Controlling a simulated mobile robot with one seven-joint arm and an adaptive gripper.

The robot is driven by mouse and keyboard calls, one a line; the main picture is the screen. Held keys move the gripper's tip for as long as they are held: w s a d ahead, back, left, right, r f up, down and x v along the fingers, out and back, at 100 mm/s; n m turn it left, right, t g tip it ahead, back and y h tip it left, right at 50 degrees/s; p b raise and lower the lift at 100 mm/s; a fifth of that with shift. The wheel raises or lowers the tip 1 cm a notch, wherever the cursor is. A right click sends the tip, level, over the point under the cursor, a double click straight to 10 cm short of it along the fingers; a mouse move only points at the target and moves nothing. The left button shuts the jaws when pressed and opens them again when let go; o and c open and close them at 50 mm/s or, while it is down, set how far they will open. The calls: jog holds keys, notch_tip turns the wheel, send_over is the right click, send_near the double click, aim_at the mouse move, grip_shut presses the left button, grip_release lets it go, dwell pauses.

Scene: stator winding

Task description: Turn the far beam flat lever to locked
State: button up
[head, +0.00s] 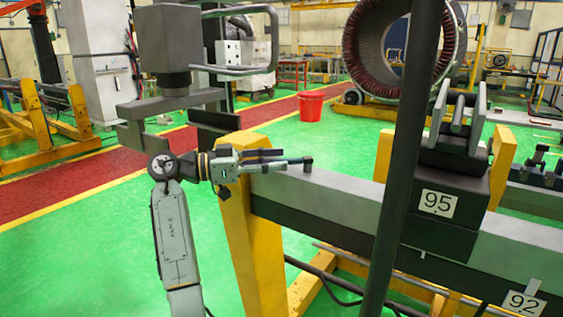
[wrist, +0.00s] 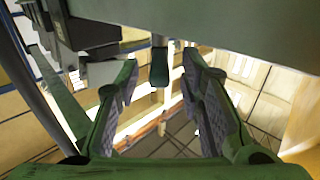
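The grey beam (head: 345,197) runs from the yellow post toward the right in the head view. A small dark upright piece (head: 308,163) stands at its near-left end by my fingertips; it may be the flat lever, but I cannot tell its setting. My gripper (head: 289,158) points right over the beam's left end, its two fingers apart. In the wrist view, a narrow dark green flat piece (wrist: 159,68) shows between the tips of my open fingers (wrist: 160,86), with gaps on both sides. I cannot tell whether any finger touches it.
A dark vertical pole (head: 405,150) crosses the head view in front of the beam. A grey fixture with a loop handle (head: 168,45) stands above my arm. A red bucket (head: 311,106) is behind.

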jog(key=v, duration=1)
jog(key=shift+c, duration=0.4)
